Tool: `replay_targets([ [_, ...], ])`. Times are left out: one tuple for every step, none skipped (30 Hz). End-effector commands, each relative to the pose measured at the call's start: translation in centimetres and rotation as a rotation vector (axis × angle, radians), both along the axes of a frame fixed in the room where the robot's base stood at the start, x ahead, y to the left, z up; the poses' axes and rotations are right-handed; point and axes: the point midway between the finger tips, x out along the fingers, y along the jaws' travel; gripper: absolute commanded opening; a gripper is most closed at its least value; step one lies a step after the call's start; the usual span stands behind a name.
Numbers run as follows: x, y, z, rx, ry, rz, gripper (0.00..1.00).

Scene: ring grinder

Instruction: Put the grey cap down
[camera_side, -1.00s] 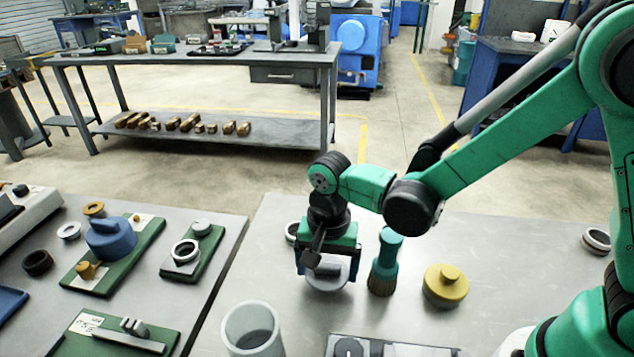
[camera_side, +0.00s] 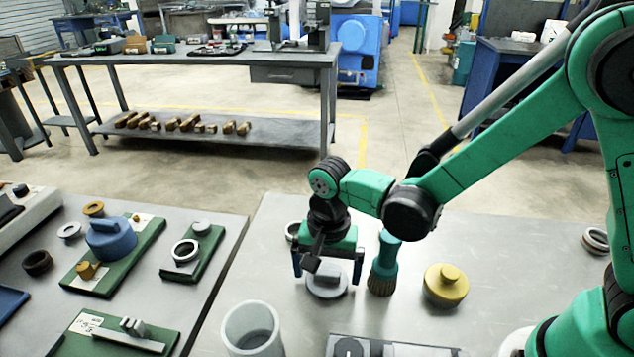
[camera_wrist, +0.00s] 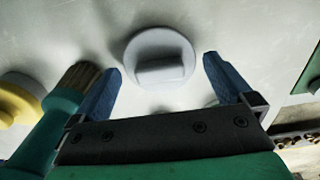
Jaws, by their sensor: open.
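The grey cap (camera_side: 327,284) is a round disc with a raised block-shaped handle on top. It lies flat on the metal table in the side view. In the wrist view the cap (camera_wrist: 160,57) sits ahead of and between the two blue fingers, with a gap on either side. My gripper (camera_side: 327,272) is open above the cap, its fingers wide apart and empty; it also shows in the wrist view (camera_wrist: 162,85). Part of the cap is hidden behind the gripper in the side view.
A teal-handled brush (camera_side: 384,265) stands close to the right of my gripper. A yellow knobbed cap (camera_side: 445,286) is farther right. A pale cup (camera_side: 252,331) stands in front, beside a dark tray (camera_side: 395,347). A ring (camera_side: 292,231) lies behind. The table's right side is mostly clear.

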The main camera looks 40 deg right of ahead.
Motion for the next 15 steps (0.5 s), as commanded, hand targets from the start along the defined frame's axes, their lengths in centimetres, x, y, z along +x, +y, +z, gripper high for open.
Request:
replay_targets([
  [0.0, 0.0, 0.6, 0.0, 0.0, 0.0, 1.0],
  [0.0, 0.0, 1.1, 0.0, 0.0, 0.0, 1.0],
  [0.0, 0.0, 1.7, 0.0, 0.0, 0.0, 1.0],
  [-0.1, 0.0, 2.3, 0.0, 0.0, 0.0, 1.0],
  [-0.1, 0.0, 2.9, 0.0, 0.0, 0.0, 1.0],
  [0.0, 0.0, 3.7, 0.0, 0.0, 0.0, 1.0],
  [0.0, 0.0, 4.3, 0.0, 0.0, 0.0, 1.0],
  [-0.1, 0.0, 4.9, 0.0, 0.0, 0.0, 1.0],
  [-0.1, 0.0, 5.7, 0.0, 0.0, 0.0, 1.0],
  [-0.1, 0.0, 6.2, 0.0, 0.0, 0.0, 1.0],
  [0.0, 0.0, 6.8, 0.0, 0.0, 0.0, 1.0],
  [0.0, 0.0, 7.5, 0.0, 0.0, 0.0, 1.0],
  [-0.1, 0.0, 8.0, 0.0, 0.0, 0.0, 1.0],
  [-0.1, 0.0, 8.5, 0.0, 0.0, 0.0, 1.0],
  [-0.1, 0.0, 9.0, 0.0, 0.0, 0.0, 1.0],
])
